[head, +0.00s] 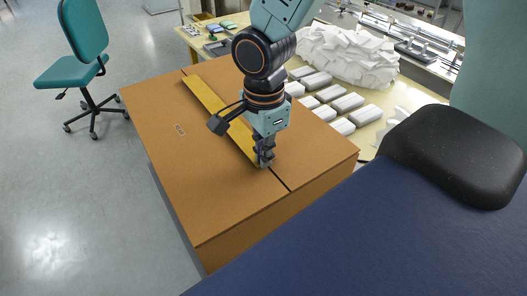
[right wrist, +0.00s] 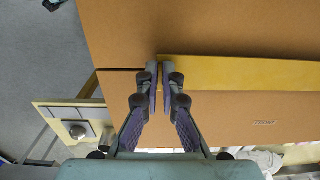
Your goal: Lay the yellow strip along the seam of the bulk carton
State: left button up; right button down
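The yellow strip (head: 217,108) lies lengthwise on top of the brown bulk carton (head: 190,160), over the line of the dark seam (head: 281,181). The seam shows beyond both ends of the strip. In the right wrist view the strip (right wrist: 240,71) runs right from my fingertips, and the seam (right wrist: 120,69) continues left. My right gripper (head: 264,163) points down at the strip's near end. Its fingers (right wrist: 160,66) are almost together, with only a narrow gap, at the strip's end. I cannot tell whether they touch it. My left gripper is not in view.
A teal chair (head: 85,55) stands on the grey floor at the left. Behind the carton, a table holds several white-grey packs (head: 348,102) and a white heap (head: 345,55). A dark blue surface with a black pad (head: 455,150) fills the lower right. The carton's left top is clear.

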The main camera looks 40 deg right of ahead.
jog(key=shift+f, duration=0.15)
jog(key=c, duration=1.4)
grip_release()
jog(key=shift+c, duration=0.2)
jog(key=shift+o, duration=0.2)
jog(key=o, duration=0.4)
jog(key=shift+o, duration=0.2)
notch_tip(320, 180, up, 8)
jog(key=p, duration=0.6)
